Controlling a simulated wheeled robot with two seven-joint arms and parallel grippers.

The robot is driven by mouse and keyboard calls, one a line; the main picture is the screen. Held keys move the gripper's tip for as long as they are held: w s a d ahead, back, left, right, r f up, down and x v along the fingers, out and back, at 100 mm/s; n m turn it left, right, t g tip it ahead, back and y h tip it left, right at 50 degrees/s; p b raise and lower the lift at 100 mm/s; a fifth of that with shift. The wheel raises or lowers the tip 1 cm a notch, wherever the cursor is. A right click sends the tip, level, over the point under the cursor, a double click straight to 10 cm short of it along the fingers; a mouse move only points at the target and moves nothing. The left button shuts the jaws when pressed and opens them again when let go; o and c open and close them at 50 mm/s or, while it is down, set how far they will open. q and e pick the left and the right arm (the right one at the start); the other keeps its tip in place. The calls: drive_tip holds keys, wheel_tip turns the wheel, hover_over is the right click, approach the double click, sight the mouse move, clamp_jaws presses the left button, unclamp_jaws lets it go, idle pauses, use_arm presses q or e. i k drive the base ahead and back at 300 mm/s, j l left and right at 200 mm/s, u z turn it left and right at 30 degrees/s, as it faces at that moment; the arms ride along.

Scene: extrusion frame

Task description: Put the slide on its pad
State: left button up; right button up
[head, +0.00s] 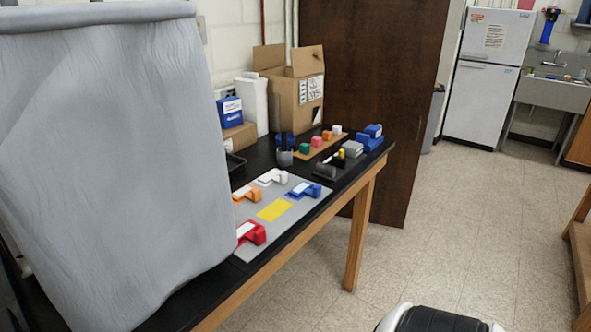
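A grey mat (240,254) lies on the black table, with a flat yellow rectangular pad (274,210) that is bare. Around the pad are a red part (251,233), an orange part (247,195), a white part (271,178) and a blue part (304,190), all with blocky shapes and some with white tops. I cannot tell which thing, if any of these, is the slide. A small grey block (352,149) sits farther back, near a dark holder with a yellow piece (341,154). Neither of my grippers is in view.
A large grey draped sheet (110,150) hides the table's left part. A strip with coloured blocks (316,146), blue blocks (371,137), a dark cup (285,157) and an open cardboard box (292,90) stand at the back. Open floor (450,230) lies right of the table.

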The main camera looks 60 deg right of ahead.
sight(275, 209)
drive_tip(key=k+l, duration=0.1)
drive_tip(key=l, duration=1.2)
drive_tip(key=k+l, duration=0.15)
drive_tip(key=l, duration=1.2)
drive_tip(key=k, duration=0.05)
